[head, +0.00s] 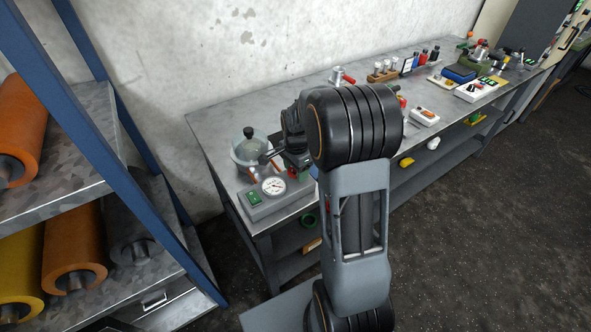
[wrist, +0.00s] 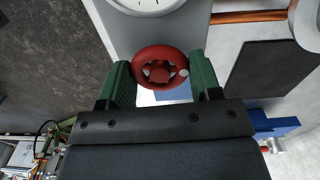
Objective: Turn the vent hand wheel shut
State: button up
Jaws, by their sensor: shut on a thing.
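The red vent hand wheel (wrist: 161,66) is in the upper middle of the wrist view, with its round rim and hub showing. My gripper (wrist: 161,72) has one green finger on each side of it, shut on the rim. In the head view my gripper (head: 284,163) is at the left end of the bench, and my wrist and arm hide most of the wheel there. A white-faced gauge (head: 273,186) sits close beside it on a grey box; its edge also shows at the top of the wrist view (wrist: 147,4).
A glass vessel with a dark knob (head: 249,147) stands just left of my gripper. A copper pipe (wrist: 250,16) runs near the wheel. The metal bench (head: 215,126) carries several tools further right. A blue rack with coloured rolls (head: 75,258) stands at left.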

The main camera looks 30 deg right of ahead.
jog(key=shift+m, duration=0.3)
dwell(0.4)
jog(key=o, duration=0.9)
jog(key=shift+o, duration=0.2)
jog(key=shift+r, duration=0.1)
notch_tip(320, 180, up, 14)
jog(key=shift+f, duration=0.2)
